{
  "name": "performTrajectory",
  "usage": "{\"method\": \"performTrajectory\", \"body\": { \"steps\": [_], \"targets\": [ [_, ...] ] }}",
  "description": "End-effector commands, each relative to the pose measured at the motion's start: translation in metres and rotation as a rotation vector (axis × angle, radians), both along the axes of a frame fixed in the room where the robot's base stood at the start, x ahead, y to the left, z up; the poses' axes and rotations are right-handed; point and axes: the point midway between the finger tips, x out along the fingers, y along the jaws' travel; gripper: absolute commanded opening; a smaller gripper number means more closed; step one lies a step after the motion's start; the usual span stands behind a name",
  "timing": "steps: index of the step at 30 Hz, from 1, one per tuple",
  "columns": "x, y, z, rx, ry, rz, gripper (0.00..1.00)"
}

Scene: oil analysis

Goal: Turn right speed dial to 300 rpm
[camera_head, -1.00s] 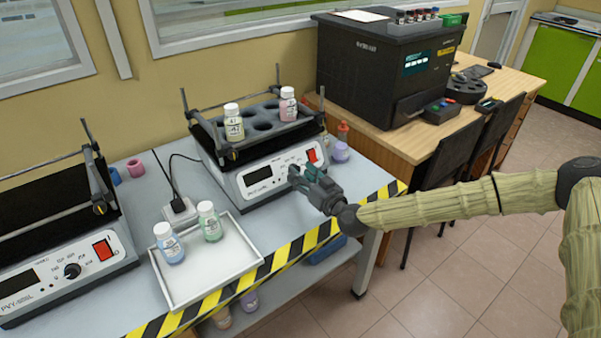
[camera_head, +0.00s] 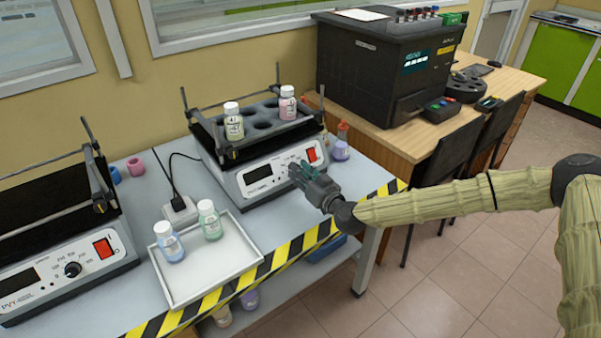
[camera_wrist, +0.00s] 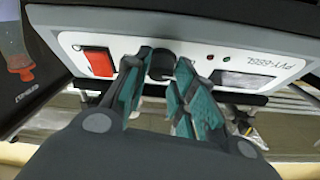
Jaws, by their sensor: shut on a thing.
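The right shaker (camera_head: 236,185) stands on the bench with a white front panel, a dark display (camera_head: 258,174) and a red switch (camera_head: 312,155). My gripper (camera_head: 293,172) is at that panel, left of the red switch. In the wrist view the black speed dial (camera_wrist: 160,64) sits between the teal-padded fingers of my gripper (camera_wrist: 159,75), which are shut on it. The red switch (camera_wrist: 99,62) lies beside the fingers there, and the dark display (camera_wrist: 251,80) on the other side. In the head view my gripper hides the dial. The dial's marking and any display digits cannot be read.
Two bottles, yellow (camera_head: 233,121) and pink (camera_head: 287,104), stand in the right shaker's rack. A white tray (camera_head: 240,262) holds a blue and a green bottle. The left shaker (camera_head: 110,267) has its own dial (camera_head: 72,269).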

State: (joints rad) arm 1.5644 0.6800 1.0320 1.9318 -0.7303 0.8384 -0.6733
Motion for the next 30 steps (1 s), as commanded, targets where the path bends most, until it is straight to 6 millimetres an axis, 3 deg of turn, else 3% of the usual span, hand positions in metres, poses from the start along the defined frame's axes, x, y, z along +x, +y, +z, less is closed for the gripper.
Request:
{"method": "performTrajectory", "body": {
  "steps": [11,30],
  "targets": [
    [-0.0007,0.0025,0.0014,0.167,0.119,-0.109,0.02],
    [-0.0018,0.0069,0.0063,0.603,0.434,-0.395,0.02]
  ]
}}
